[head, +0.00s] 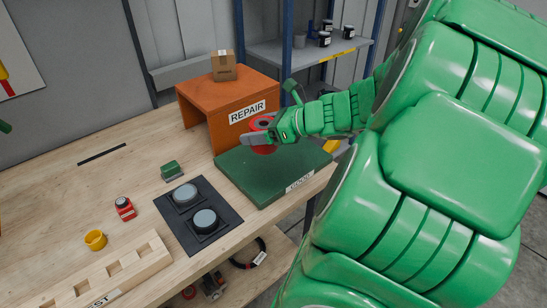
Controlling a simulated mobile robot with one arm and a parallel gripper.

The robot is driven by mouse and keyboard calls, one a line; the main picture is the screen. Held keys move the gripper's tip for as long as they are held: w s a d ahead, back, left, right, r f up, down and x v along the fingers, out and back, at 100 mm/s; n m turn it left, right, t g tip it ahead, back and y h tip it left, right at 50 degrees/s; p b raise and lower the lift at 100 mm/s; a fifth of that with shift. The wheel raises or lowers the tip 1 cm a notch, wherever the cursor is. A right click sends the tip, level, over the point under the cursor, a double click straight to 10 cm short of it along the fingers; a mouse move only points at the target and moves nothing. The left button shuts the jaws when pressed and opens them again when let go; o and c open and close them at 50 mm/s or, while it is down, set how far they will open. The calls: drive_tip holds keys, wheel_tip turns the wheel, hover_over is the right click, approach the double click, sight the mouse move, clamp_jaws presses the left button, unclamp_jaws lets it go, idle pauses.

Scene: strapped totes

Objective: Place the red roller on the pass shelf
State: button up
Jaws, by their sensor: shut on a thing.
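The red roller (262,122) is in my gripper (256,138), with red showing above and below the grey fingers. My gripper is shut on it over the back part of a low green platform (262,178), close to the orange stand. I cannot tell whether the roller touches the platform. The platform has a white label on its front edge that is hard to read, perhaps "GOOD". No surface in view is clearly marked "pass". My green arm reaches in from the right and hides part of the platform's back edge.
An orange stand (196,96) labelled "REPAIR" has a cardboard box (223,66) on top. A dark pad (222,209) holds two grey discs. A red item (125,209), a yellow cup (95,240) and a wooden rack (130,267) stand left.

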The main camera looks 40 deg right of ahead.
drive_tip(key=s+a+f+n, duration=0.1)
drive_tip(key=s+f, duration=0.1)
drive_tip(key=s, duration=0.6)
drive_tip(key=shift+g+y, duration=0.3)
drive_tip(key=w+d+f, duration=0.1)
drive_tip(key=w, duration=0.1)
drive_tip(key=w+d+f, duration=0.1)
drive_tip(key=w, duration=0.2)
drive_tip(key=w+d+f, duration=0.1)
drive_tip(key=w+d, duration=0.1)
drive_tip(key=shift+w+f, duration=0.15)
drive_tip(key=shift+f, duration=0.1)
drive_tip(key=shift+w+d+f, duration=0.45)
drive_tip(key=shift+w+f, duration=0.3)
drive_tip(key=shift+f, duration=0.25)
drive_tip(key=shift+w+d+f, duration=0.45)
drive_tip(key=shift+w+f, duration=0.3)
drive_tip(key=shift+f, duration=0.25)
drive_tip(key=shift+w+d+f, duration=0.45)
drive_tip(key=shift+w+f, duration=0.3)
drive_tip(key=shift+f, duration=1.75)
drive_tip(key=shift+f, duration=0.1)
drive_tip(key=o, duration=1.2)
drive_tip(key=shift+o, duration=0.2)
